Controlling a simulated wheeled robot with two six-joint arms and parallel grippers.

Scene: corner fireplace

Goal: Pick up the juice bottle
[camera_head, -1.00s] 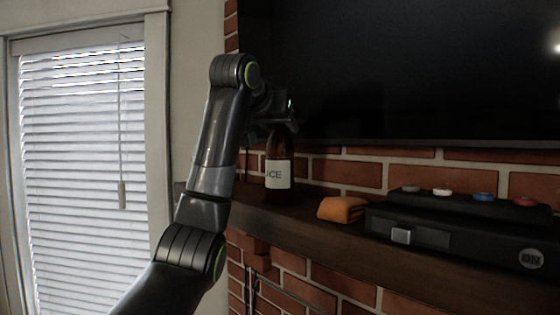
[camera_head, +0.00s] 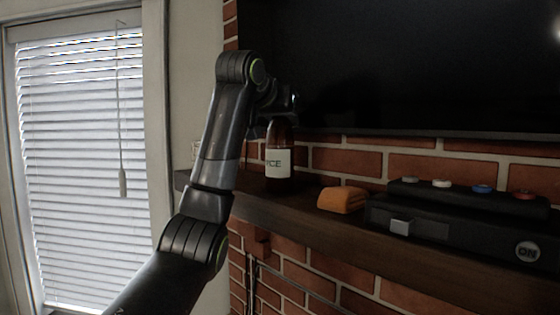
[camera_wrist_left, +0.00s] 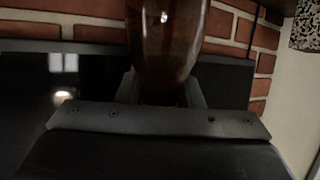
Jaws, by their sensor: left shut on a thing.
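The juice bottle (camera_head: 278,163) is dark brown with a white label whose visible letters end in "CE". It is upright at the left part of the dark mantel shelf (camera_head: 300,222), with its base at the shelf top. I cannot tell whether a small gap lies under it. My left gripper (camera_head: 284,108) is at the bottle's upper part, shut on it. In the left wrist view the bottle's glossy brown glass (camera_wrist_left: 167,40) is between the two fingers (camera_wrist_left: 160,93). The bottle's top is hidden by the gripper. My right gripper is not in view.
An orange folded cloth (camera_head: 342,199) lies right of the bottle. Further right is a black box (camera_head: 450,222) with coloured buttons and an "ON" mark. A dark screen (camera_head: 420,70) hangs on the brick wall behind. A window with blinds (camera_head: 75,160) is at left.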

